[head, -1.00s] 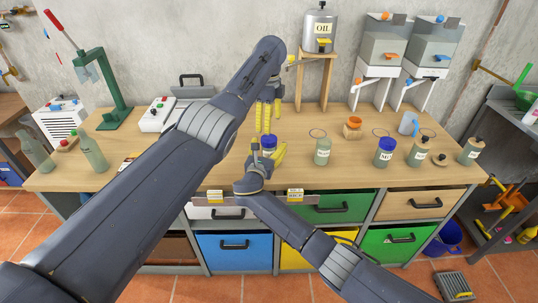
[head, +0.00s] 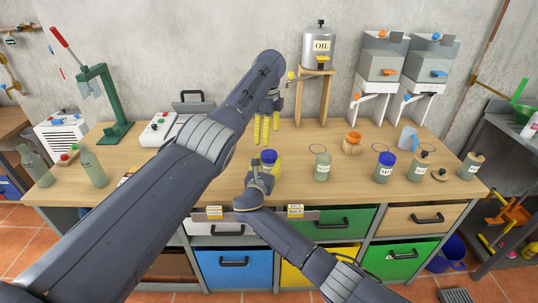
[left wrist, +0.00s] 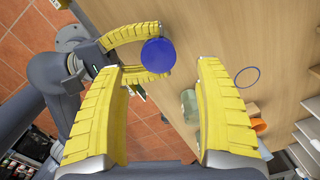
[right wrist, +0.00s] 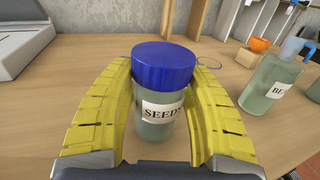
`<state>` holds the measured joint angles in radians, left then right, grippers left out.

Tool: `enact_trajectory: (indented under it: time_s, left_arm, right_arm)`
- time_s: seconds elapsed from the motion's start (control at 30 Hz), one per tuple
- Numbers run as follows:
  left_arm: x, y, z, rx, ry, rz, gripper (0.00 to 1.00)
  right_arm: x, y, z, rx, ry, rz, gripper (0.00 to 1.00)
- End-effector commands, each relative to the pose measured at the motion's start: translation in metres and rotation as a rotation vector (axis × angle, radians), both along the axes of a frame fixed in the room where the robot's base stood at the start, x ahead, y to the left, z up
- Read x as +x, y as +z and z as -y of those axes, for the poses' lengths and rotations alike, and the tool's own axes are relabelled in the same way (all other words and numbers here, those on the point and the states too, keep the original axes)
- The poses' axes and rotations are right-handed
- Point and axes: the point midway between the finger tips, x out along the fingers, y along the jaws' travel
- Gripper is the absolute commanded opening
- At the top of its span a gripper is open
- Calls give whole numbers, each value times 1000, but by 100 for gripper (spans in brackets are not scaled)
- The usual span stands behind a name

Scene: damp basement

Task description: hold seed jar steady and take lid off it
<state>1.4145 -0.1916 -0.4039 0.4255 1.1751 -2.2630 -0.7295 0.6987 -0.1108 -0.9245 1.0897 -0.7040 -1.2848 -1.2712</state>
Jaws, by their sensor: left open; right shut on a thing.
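The seed jar (right wrist: 158,125) is greenish glass with a "SEEDS" label and a blue lid (right wrist: 164,64) on top. It stands upright near the front of the workbench. My right gripper (right wrist: 165,105) is shut on the jar's body, one yellow finger on each side, below the lid. In the head view the jar's blue lid (head: 269,156) shows just above my right gripper. My left gripper (head: 266,130) is open and empty, fingers pointing down above and behind the jar.
To the right on the workbench (head: 225,170) stand a "BE…" jar (head: 321,167), another blue-lidded jar (head: 384,168) and cork-topped jars (head: 420,164). An oil can (head: 319,46) on a wooden stand and two dispensers are behind. Bottles (head: 93,168) stand at the left.

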Motion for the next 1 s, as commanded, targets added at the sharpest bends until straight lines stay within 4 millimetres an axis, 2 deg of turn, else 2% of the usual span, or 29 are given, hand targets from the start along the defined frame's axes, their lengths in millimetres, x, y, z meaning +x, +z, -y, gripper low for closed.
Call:
enact_trajectory:
  time_s: [0.07, 0.17, 0.3, 0.5, 0.63, 0.77, 1.0]
  left_arm:
    - [5, 9, -11, 51, 2, 24, 71]
    - [17, 20, -39, 186, 25, 85, 71]
    - [49, 43, -72, 344, 101, 256, 71]
    - [100, 87, -100, 497, 134, 542, 71]
    - [130, 121, -108, 578, 103, 727, 71]
    - [156, 158, -108, 653, 38, 906, 71]
    - [193, 227, -85, 781, -169, 1206, 71]
  right_arm:
    - [0, 0, 0, 0, -1, 0, 0]
    - [0, 0, 0, 0, -1, 0, 0]
    - [0, 0, 0, 0, -1, 0, 0]
    - [0, 0, 0, 0, -1, 0, 0]
    - [0, 0, 0, 0, -1, 0, 0]
    - [0, 0, 0, 0, -1, -1, 0]
    - [0, 0, 0, -1, -1, -1, 0]
